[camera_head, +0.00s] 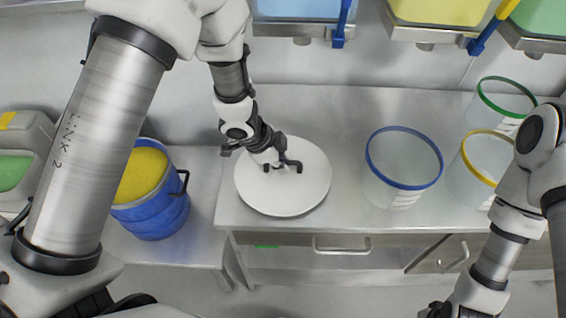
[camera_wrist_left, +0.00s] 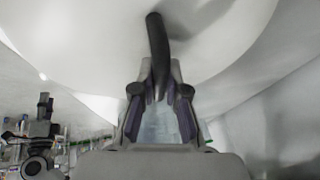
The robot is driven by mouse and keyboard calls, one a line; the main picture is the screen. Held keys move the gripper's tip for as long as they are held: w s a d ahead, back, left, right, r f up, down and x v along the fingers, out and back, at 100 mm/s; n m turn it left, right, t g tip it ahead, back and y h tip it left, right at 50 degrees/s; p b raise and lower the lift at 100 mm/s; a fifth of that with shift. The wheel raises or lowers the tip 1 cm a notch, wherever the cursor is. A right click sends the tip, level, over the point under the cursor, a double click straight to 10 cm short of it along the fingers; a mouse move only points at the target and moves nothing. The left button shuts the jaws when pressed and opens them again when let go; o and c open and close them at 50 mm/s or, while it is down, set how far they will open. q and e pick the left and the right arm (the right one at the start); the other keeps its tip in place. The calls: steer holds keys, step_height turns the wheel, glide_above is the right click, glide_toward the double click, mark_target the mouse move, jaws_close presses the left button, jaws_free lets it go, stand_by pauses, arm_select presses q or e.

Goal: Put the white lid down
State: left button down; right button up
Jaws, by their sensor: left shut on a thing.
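The white lid (camera_head: 290,195) is a round disc with a dark handle, over the left part of the steel bench in the head view. My left gripper (camera_head: 282,166) is shut on the lid's handle from above. In the left wrist view the white lid (camera_wrist_left: 210,40) fills the top, and its dark curved handle (camera_wrist_left: 157,45) runs down between the fingers of my left gripper (camera_wrist_left: 160,95). I cannot tell whether the lid touches the bench. My right gripper (camera_head: 436,311) is partly cut off at the bottom edge of the head view.
The steel bench (camera_head: 345,120) carries clear tubs with blue (camera_head: 404,165), yellow (camera_head: 476,181) and green (camera_head: 497,108) rims to the right of the lid. A blue bucket (camera_head: 155,215) with yellow contents stands left. Hoppers hang above. Bench behind the lid is clear.

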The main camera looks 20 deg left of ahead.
arm_select(q)
steer(key=shift+f, duration=0.25)
steer(key=c, duration=1.2)
jaws_free()
steer(key=shift+r, duration=0.3)
steer(key=p+v, duration=0.4)
steer(key=v, duration=0.7)
steer(key=shift+s+r, duration=0.15)
steer(key=shift+r, duration=0.2)
steer(key=shift+a, duration=0.15)
